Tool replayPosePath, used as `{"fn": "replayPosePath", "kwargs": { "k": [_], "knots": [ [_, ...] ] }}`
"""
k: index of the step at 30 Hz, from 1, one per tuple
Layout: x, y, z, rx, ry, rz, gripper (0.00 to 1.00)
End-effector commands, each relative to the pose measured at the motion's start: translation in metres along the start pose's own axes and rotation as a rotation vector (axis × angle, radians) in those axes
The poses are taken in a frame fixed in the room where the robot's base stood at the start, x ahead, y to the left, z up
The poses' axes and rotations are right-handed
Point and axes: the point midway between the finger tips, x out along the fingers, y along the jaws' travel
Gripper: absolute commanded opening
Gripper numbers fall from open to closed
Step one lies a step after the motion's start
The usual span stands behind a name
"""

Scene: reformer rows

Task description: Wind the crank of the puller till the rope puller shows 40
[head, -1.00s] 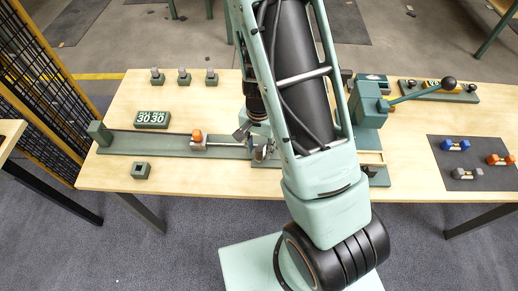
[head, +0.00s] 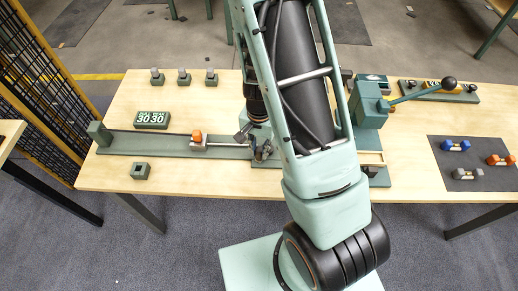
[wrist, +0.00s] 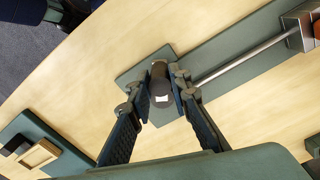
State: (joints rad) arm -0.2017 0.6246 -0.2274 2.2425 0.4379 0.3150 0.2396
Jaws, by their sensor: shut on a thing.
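The puller is a long green rail (head: 140,143) with a grey sliding block (head: 208,146) carrying an orange knob (head: 197,135). A metal rod runs from the block to the right, toward the crank. My gripper (head: 260,150) is at the rail's right end, partly covered by my arm in the head view. In the wrist view, its two fingers (wrist: 160,86) are shut on the dark, round crank handle (wrist: 159,72). The rest of the crank is hidden below the handle.
A small green square block (head: 141,171) lies in front of the rail. Several grey-topped pegs stand behind. A green lever device (head: 370,105) is right of my arm, and a dark mat (head: 478,180) with small coloured parts lies farther right.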

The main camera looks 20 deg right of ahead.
Motion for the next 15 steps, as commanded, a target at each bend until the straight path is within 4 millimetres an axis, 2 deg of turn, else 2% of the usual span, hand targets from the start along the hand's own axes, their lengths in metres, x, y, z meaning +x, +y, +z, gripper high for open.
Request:
{"fn": "replayPosePath", "kwargs": {
  "k": [5,15],
  "knots": [
    [0.002,0.005,0.000,-0.073,0.000,-0.001,0.00],
    [0.003,0.019,0.000,-0.330,0.002,-0.002,0.00]
  ]
}}
